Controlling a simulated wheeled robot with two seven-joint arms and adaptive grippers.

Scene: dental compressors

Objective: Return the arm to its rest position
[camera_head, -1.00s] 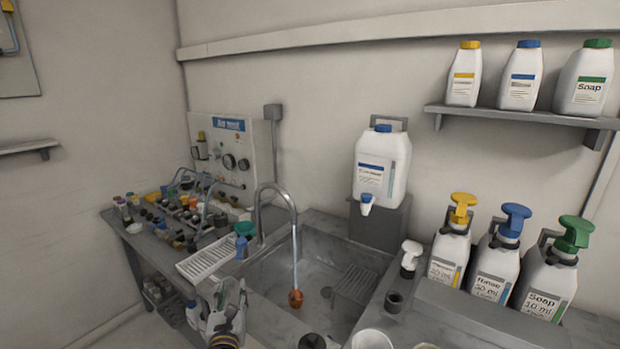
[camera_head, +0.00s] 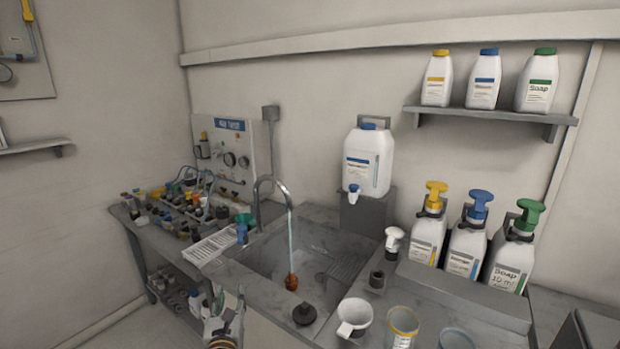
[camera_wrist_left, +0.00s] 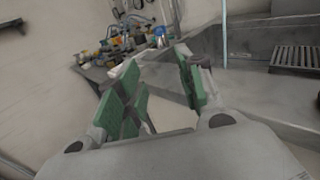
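My left gripper (camera_head: 224,305) shows at the bottom of the head view, in front of the sink counter. In the left wrist view its two green-padded fingers (camera_wrist_left: 158,88) stand apart with nothing between them. It is open and empty. My right gripper is in neither view now.
The grey sink (camera_head: 268,262) has a curved tap with running water and an orange-brown object under the stream. A cluttered bench (camera_head: 130,222) is at left.

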